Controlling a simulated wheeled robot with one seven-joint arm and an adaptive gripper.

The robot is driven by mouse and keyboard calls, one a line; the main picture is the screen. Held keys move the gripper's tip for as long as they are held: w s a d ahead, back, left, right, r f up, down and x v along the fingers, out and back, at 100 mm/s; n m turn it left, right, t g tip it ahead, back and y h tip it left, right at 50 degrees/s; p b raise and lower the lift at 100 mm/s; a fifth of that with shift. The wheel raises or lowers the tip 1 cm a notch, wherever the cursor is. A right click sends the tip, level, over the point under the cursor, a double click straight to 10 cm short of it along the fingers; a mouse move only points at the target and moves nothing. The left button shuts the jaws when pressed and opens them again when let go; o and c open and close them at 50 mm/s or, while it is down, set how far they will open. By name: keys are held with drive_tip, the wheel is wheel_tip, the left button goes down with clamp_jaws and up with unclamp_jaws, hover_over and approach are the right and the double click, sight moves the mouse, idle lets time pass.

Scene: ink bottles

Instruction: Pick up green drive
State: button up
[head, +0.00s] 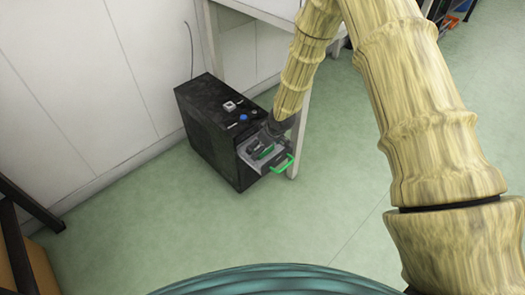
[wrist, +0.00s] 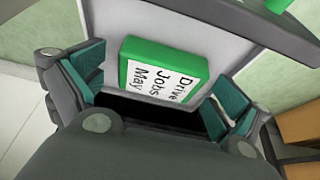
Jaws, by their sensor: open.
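The green drive (wrist: 165,70) has a white label reading "Drive Jobs May". My gripper (wrist: 154,92) is open, with one teal-padded finger on each side of the drive's near end. The fingers look apart from it; their height over the tray is hard to tell. In the head view my gripper (head: 263,143) is over the tray and partly covers the drive. The tray has a green handle (head: 284,164).
The tray sticks out of a black computer tower (head: 211,130) on the floor. A blue button and a small white item (head: 230,105) are on its top. A pale table leg (head: 301,145) stands right beside the tray. Green floor (head: 190,225) in front is clear.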

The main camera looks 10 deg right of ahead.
drive_tip(key=shift+r, duration=0.1)
drive_tip(key=c, duration=1.2)
drive_tip(key=shift+o, duration=0.2)
